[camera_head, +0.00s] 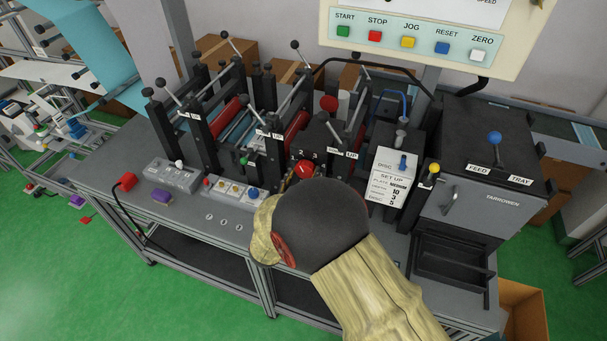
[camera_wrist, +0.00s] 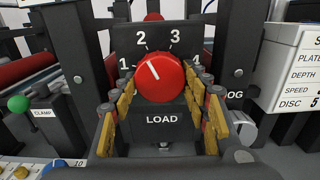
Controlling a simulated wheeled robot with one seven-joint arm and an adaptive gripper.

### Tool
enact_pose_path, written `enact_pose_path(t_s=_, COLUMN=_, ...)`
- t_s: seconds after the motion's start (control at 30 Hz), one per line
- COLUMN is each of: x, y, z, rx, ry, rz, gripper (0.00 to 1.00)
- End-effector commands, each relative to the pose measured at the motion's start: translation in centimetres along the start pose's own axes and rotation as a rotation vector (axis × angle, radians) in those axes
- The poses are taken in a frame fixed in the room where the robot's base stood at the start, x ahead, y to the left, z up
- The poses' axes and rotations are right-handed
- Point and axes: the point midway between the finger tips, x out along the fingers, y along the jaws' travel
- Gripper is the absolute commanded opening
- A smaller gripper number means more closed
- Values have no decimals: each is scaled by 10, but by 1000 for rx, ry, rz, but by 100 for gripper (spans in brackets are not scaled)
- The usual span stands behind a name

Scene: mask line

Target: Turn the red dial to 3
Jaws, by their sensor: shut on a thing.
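The red dial (camera_wrist: 160,84) is on a black panel marked LOAD, with the numbers 1 to 4 around its upper side. Its white pointer line is tilted up and left, toward about the 2. My gripper (camera_wrist: 158,92) is shut on the dial, with yellow-padded fingers at its left and right sides. In the head view, the red dial (camera_head: 303,171) shows just beyond my wrist, which hides the fingers and the panel's lower part.
A CLAMP block with a green knob (camera_wrist: 19,103) is left of the panel. A silver JOG knob (camera_wrist: 243,129) is close to the right finger. The white set-up card (camera_head: 391,187) and the grey feed machine (camera_head: 465,210) stand to the right. Black posts flank the panel.

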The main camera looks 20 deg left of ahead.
Motion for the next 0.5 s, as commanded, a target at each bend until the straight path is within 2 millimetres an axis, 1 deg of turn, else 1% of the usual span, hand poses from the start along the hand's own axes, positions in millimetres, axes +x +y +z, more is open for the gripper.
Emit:
enact_pose_path(t_s=0.03, x=0, y=0, z=0, rx=0, ry=0, rz=1, gripper=27)
enact_pose_path(t_s=0.17, x=0, y=0, z=0, rx=0, ry=0, rz=1, gripper=21)
enact_pose_path(t_s=0.37, x=0, y=0, z=0, rx=16, ry=0, rz=1, gripper=21)
enact_pose_path(t_s=0.5, x=0, y=1, z=-1, rx=62, ry=-1, rz=1, gripper=21)
